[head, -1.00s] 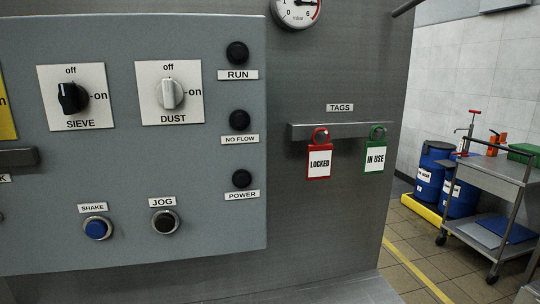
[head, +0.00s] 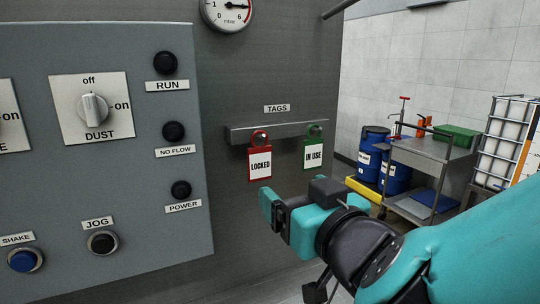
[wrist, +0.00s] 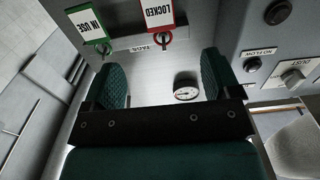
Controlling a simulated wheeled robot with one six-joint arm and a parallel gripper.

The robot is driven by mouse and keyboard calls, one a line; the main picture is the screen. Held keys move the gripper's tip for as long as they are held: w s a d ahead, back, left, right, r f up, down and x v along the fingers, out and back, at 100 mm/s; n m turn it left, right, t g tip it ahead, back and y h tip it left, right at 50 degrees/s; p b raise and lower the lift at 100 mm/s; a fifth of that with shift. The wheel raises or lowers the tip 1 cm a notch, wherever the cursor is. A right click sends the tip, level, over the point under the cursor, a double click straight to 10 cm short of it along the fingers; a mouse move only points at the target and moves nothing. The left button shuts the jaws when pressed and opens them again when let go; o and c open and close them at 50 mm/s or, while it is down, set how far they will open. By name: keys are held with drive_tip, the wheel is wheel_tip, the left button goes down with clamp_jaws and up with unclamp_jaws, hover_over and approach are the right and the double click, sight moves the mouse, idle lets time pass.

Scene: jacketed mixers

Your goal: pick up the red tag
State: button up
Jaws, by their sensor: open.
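The red tag (head: 260,165), marked LOCKED, hangs from the grey rail (head: 275,131) under the TAGS label. A green tag (head: 313,154), marked IN USE, hangs to its right. My gripper (head: 272,208) is just below and in front of the red tag in the head view, apart from it. In the wrist view my gripper (wrist: 160,82) has its two fingers spread with nothing between them. The red tag (wrist: 158,14) shows upside down at the top of that view, beyond the fingers, and the green tag (wrist: 88,24) is to its left.
A control panel (head: 60,190) with knobs, lamps and buttons stands left of the rail. A gauge (head: 228,12) is above. A cart (head: 425,155), blue drums (head: 373,150) and a caged white tank (head: 505,140) stand at the right. The panel face around the tags is clear.

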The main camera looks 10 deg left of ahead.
sight(260, 161)
drive_tip(key=p+x, duration=0.2)
drive_tip(key=x, duration=0.1)
drive_tip(key=p+x, duration=0.2)
drive_tip(key=x, duration=0.1)
drive_tip(key=p+x, duration=0.3)
drive_tip(key=shift+w+a+r, duration=0.15)
drive_tip(key=shift+w+r, duration=0.1)
drive_tip(key=shift+w, duration=0.1)
drive_tip(key=shift+w+a+f, duration=0.15)
drive_tip(key=shift+w+a, duration=0.1)
drive_tip(key=shift+w, duration=0.05)
drive_tip(key=p+x, duration=0.4)
drive_tip(key=p, duration=0.1)
drive_tip(key=shift+w+a+r, duration=0.1)
drive_tip(key=shift+w+r, duration=0.1)
drive_tip(key=shift+r, duration=0.1)
drive_tip(key=shift+w+a+f, duration=0.2)
drive_tip(key=shift+w+a, duration=0.05)
drive_tip(key=shift+w, duration=0.05)
drive_tip(key=c, duration=1)
